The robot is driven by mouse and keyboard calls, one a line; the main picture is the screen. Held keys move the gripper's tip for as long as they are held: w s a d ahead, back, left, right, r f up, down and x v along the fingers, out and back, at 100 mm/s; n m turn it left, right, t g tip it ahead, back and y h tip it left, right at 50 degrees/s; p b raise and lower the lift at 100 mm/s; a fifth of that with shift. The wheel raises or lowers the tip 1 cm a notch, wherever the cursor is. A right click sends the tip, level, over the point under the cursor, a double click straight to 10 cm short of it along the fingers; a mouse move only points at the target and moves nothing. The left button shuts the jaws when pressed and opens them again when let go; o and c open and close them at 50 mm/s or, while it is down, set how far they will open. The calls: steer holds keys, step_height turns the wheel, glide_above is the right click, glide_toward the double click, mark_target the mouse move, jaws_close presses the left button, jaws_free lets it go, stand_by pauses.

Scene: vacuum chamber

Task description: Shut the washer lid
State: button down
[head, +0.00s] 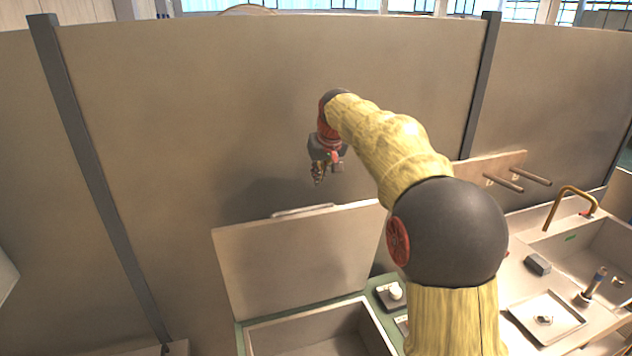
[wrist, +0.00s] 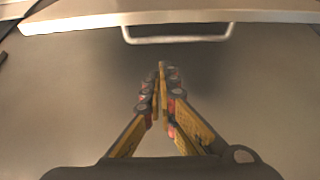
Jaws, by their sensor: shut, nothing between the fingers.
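The washer lid (head: 295,262) stands raised, tilted back from the open washer box (head: 325,338) in the head view. A pale bar handle (head: 302,210) runs along its upper edge. In the wrist view the lid's edge (wrist: 80,22) crosses the top, with the handle (wrist: 180,38) just ahead of the fingertips. My gripper (head: 318,181) is shut and empty, above the lid's upper edge, pointing down in the head view. Its fingers also show in the wrist view (wrist: 161,68), together and apart from the handle in the picture. The exact depth between them is unclear.
A grey partition wall (head: 180,130) stands behind the lid. To the right are a white tray (head: 545,318), a sink (head: 590,262) with a brass tap (head: 568,195), and a rack with two rods (head: 505,180). Small items sit beside the washer.

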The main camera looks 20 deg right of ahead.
steer(key=p, duration=0.1)
glide_above(315, 208)
steer(key=w, duration=0.1)
step_height(315, 208, down, 8)
steer(key=shift+r, duration=0.15)
steer(key=s, duration=0.4)
steer(key=shift+f, duration=0.25)
steer(key=shift+f, duration=0.1)
